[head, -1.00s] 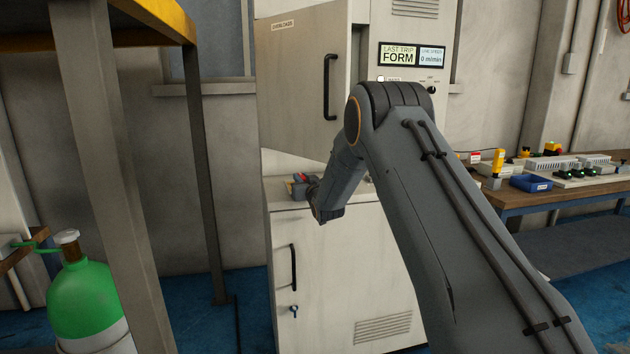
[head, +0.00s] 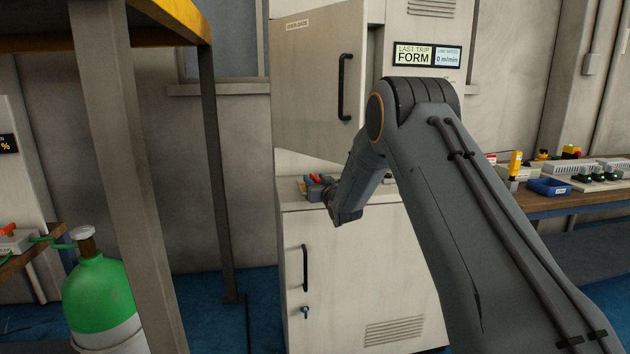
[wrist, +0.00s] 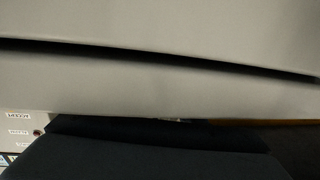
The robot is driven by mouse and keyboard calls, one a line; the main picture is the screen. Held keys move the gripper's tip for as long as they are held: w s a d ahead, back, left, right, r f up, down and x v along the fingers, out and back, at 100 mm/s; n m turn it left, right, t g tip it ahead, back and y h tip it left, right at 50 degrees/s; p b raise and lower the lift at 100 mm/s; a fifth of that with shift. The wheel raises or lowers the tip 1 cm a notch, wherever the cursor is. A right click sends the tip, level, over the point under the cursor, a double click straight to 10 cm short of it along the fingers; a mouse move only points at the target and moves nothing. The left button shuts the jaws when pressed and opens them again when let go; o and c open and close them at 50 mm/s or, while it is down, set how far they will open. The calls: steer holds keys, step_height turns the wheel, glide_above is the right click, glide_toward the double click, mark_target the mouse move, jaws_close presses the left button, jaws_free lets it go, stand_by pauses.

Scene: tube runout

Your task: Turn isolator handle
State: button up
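A tall pale cabinet (head: 421,40) stands ahead in the head view, its upper door (head: 310,75) standing open with a black bar handle (head: 345,87). I cannot pick out the isolator handle for certain. Small red and grey items (head: 315,187) sit on the cabinet's ledge beside my arm. My arm reaches across the cabinet front, and my gripper is hidden behind it. In the wrist view a pale surface (wrist: 150,85) with a dark gap fills most of the picture, very close. A dark shape at the bottom may be part of my gripper; its fingers cannot be made out.
The lower door has a black handle (head: 305,268) and a small key lock (head: 305,313). A green gas cylinder (head: 100,292) and a steel post (head: 125,170) stand at left. A workbench (head: 545,203) with a blue bin (head: 549,187) is at right. Blue floor shows between post and cabinet.

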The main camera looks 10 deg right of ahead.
steer(key=v, duration=0.7)
steer(key=shift+c, duration=0.4)
